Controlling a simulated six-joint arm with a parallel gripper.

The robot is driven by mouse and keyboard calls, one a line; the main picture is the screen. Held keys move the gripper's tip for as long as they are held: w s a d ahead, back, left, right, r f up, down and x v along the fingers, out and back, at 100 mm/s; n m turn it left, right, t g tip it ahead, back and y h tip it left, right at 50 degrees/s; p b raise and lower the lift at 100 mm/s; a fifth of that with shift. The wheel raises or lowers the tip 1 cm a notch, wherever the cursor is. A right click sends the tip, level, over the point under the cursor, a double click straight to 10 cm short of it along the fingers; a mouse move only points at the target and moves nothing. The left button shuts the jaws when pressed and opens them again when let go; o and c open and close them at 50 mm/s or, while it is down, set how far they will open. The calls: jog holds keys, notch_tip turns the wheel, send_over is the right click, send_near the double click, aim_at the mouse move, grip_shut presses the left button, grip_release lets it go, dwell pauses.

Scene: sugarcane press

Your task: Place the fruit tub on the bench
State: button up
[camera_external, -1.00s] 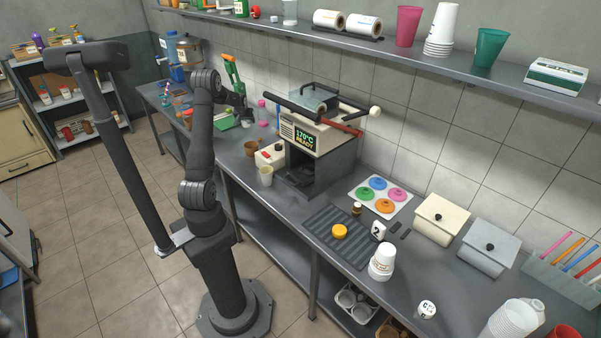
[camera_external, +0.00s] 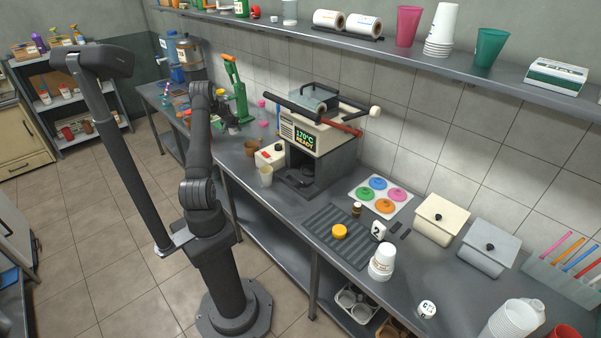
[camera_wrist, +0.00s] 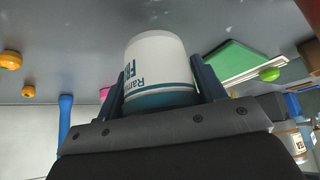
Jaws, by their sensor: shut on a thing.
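The fruit tub (camera_wrist: 158,70) is a white cylinder with teal lettering and a teal band. In the wrist view it sits between the two fingers of my gripper (camera_wrist: 162,88), which is shut on it. In the external view my gripper (camera_external: 230,126) is low over the far left part of the grey bench (camera_external: 295,217), left of the green hand press. The tub is mostly hidden there by my arm. I cannot tell whether the tub touches the bench.
The green hand press (camera_external: 237,92) stands close behind my gripper.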

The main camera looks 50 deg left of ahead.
aim_at(234, 132)
jog(key=shift+f, duration=1.5)
jog(key=shift+f, duration=0.1)
jog(key=shift+f, duration=0.1)
jog(key=o, duration=1.1)
jog(key=shift+r, duration=0.3)
jog(key=v, duration=1.1)
jog(key=shift+s+d+r, duration=0.15)
jog(key=shift+r, duration=0.2)
